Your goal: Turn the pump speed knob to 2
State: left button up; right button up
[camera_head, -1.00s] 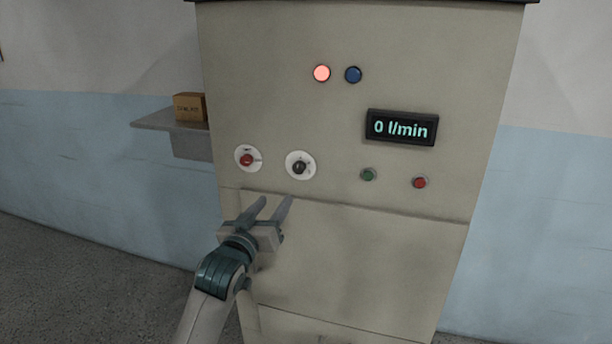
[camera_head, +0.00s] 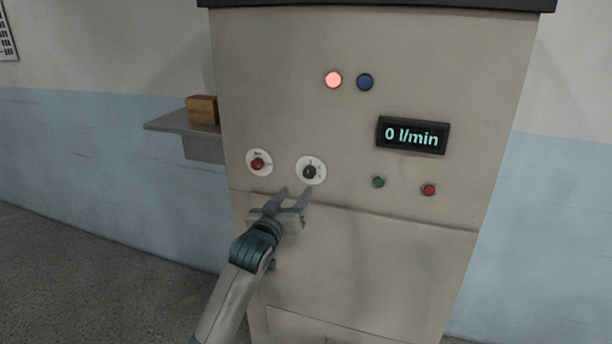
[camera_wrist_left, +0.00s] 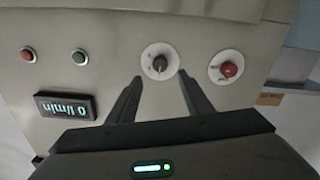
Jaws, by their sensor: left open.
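The black knob (camera_head: 309,172) sits on a round white dial on the cabinet front; its dial marks are too small to read. It also shows in the left wrist view (camera_wrist_left: 159,64), between and beyond my fingertips. My left gripper (camera_head: 295,190) is open and empty, just below the dial, with its fingers pointing up at it. I see no contact with the knob. A red knob (camera_head: 257,164) on its own white dial is to the left. The display (camera_head: 413,135) reads 0 l/min. My right gripper is not in view.
Green (camera_head: 378,182) and red (camera_head: 429,190) buttons are right of the dials. A lit red lamp (camera_head: 333,80) and a blue lamp (camera_head: 365,82) are above. A shelf (camera_head: 180,122) with a cardboard box (camera_head: 203,109) stands at the left.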

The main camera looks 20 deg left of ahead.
aim_at(308, 175)
pick_arm(q)
jog(key=w+p, duration=0.2)
jog(key=w, duration=0.7)
jog(key=shift+w+d+p, duration=0.15)
jog(key=shift+w+p, duration=0.2)
jog(key=shift+w, duration=0.05)
jog(key=c, duration=1.1)
jog(key=shift+o, duration=0.2)
